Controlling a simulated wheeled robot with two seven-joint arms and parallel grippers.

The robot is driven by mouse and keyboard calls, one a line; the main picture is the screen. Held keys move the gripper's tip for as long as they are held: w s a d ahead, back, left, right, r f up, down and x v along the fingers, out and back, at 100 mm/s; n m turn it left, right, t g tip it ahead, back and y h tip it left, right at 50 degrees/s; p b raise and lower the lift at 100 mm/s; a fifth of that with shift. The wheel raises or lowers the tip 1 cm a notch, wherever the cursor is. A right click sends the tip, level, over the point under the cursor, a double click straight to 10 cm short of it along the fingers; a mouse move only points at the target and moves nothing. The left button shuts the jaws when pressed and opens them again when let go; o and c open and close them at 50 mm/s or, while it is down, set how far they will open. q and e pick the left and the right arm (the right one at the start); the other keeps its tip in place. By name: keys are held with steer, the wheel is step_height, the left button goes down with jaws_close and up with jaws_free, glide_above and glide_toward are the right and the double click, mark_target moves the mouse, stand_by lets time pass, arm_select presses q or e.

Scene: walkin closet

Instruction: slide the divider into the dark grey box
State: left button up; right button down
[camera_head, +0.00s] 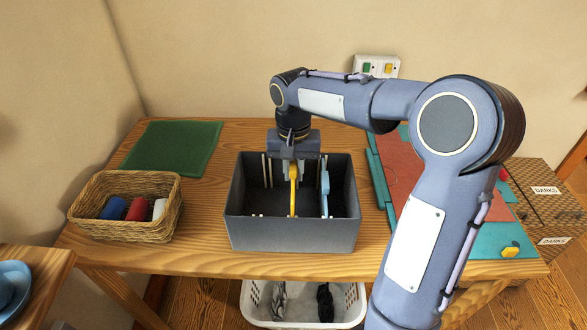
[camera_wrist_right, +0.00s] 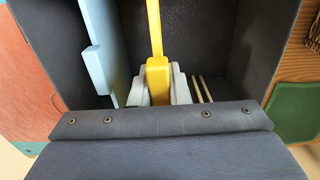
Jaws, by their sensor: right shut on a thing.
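The dark grey box (camera_head: 290,236) stands open on the wooden table, with pairs of pale guide strips (camera_head: 267,171) on its inner walls. My right gripper (camera_head: 291,172) points down into the back half of the box and is shut on the yellow divider (camera_head: 293,199). In the right wrist view the yellow divider (camera_wrist_right: 154,28) runs away from between the pale fingertips (camera_wrist_right: 160,87). The divider stands upright inside the box; I cannot tell how deep its lower edge sits. A light blue divider (camera_head: 325,191) stands to its right. My left gripper is out of view.
A wicker basket (camera_head: 128,230) with rolled cloths stands left of the box, and a green mat (camera_head: 172,148) lies behind it. Red and teal mats (camera_head: 375,180) lie to the right, partly behind my arm. A white laundry basket (camera_head: 260,312) is below the table.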

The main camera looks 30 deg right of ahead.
mark_target(294, 163)
steer(key=shift+f+b, duration=1.15)
steer(key=shift+f, duration=1.2)
steer(key=c, duration=1.3)
jaws_free()
step_height(294, 163, up, 7)
steer(key=shift+r, duration=0.45)
